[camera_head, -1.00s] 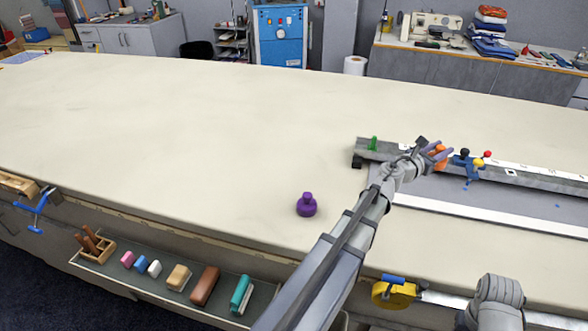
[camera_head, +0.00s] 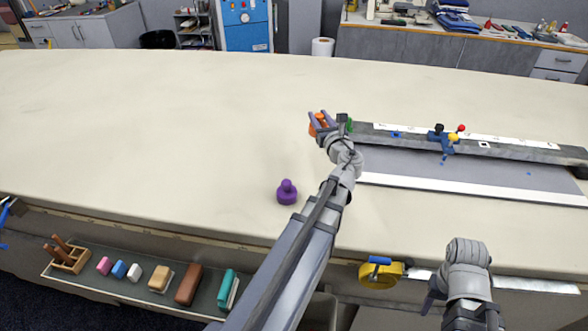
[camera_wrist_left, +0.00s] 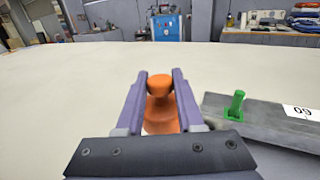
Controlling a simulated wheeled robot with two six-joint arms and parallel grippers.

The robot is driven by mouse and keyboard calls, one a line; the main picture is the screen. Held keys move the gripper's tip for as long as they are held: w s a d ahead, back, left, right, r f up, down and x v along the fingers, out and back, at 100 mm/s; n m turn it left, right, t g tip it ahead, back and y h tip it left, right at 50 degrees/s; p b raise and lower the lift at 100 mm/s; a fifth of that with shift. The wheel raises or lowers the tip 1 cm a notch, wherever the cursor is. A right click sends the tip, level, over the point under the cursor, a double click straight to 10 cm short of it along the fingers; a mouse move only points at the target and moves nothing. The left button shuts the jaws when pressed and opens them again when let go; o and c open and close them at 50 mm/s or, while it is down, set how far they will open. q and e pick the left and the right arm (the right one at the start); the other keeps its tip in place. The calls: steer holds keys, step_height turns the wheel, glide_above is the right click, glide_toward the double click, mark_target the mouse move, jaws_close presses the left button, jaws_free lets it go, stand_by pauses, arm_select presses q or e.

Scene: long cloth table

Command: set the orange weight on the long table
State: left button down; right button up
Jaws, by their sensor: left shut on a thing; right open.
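The orange weight (camera_head: 319,121) is between the fingers of my left gripper (camera_head: 316,124), just left of the metal rail's end. In the left wrist view the orange weight (camera_wrist_left: 160,100) stands upright with its knob between the two purple fingers (camera_wrist_left: 162,84), which are shut on it. Its lower part is partly hidden by the gripper body. I cannot tell whether its base touches the table. The long table (camera_head: 150,110) has a pale cloth top. My right gripper (camera_head: 432,297) is open and empty, low at the front edge on the right.
A purple weight (camera_head: 287,192) stands on the cloth nearer the front. The metal rail (camera_head: 400,143) with a green peg (camera_wrist_left: 235,104) and a blue clamp (camera_head: 440,137) lies to the right. A yellow tape measure (camera_head: 380,273) is at the front edge. The table's left side is clear.

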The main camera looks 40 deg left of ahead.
arm_select(q)
steer(key=s+a+n+g+y, duration=0.35)
steer(key=s+g, duration=0.25)
steer(key=s, duration=0.2)
steer(key=shift+n+h, duration=0.25)
steer(key=shift+h, duration=0.1)
steer(key=f+b, duration=0.6)
steer(key=shift+d+f, duration=0.2)
steer(key=shift+b, duration=0.3)
step_height(320, 180, down, 4)
steer(key=b, duration=0.3)
steer(key=shift+r+b, duration=0.15)
steer(key=shift+b, duration=0.15)
steer(key=shift+f, duration=0.2)
steer(key=c, duration=0.5)
jaws_free()
steer(key=shift+c, duration=0.2)
steer(key=shift+r, duration=0.1)
